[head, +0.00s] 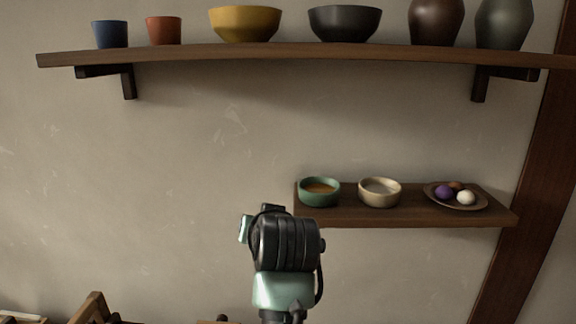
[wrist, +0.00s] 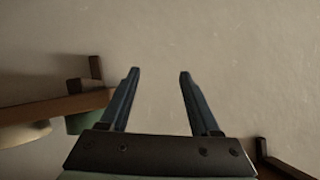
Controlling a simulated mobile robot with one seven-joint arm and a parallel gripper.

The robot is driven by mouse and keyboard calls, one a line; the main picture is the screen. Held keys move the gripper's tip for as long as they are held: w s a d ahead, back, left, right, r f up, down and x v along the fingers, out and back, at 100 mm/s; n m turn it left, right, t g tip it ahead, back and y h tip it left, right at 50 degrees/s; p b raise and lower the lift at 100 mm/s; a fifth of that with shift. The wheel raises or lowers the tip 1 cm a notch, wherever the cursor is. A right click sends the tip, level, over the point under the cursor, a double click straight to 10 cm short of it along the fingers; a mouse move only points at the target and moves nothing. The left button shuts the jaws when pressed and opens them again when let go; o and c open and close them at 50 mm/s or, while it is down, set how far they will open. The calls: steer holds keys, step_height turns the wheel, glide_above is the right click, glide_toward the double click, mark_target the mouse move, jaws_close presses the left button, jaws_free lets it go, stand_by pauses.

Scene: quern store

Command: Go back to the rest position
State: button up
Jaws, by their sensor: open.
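In the wrist view my gripper (wrist: 159,75) is open, with two dark blue fingers spread apart and nothing between them. In the head view my arm's wrist rises at the bottom centre, in front of the wall and just left of the lower shelf. The fingers themselves are hidden in that view.
The lower shelf (head: 420,214) holds a green bowl (head: 319,198), a beige bowl (head: 379,196) and a plate (head: 438,203) with small round things. The upper shelf (head: 200,54) carries cups, bowls and vases. A dark post (head: 540,170) stands right. The wall between is clear.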

steer(key=s+d+r+t+h, duration=0.1)
steer(key=s+r+t, duration=0.15)
steer(key=r, duration=0.35)
steer(key=s+d+r+t, duration=0.1)
steer(key=r+t, duration=0.2)
steer(key=r, duration=0.3)
steer(key=s+d+r+t+h, duration=0.1)
steer(key=s+r+t, duration=0.9)
steer(key=s+r, duration=1)
steer(key=shift+s+d+n+h, duration=0.3)
steer(key=shift+s+d+h, duration=0.1)
steer(key=shift+s+d, duration=0.4)
steer(key=shift+w, duration=0.15)
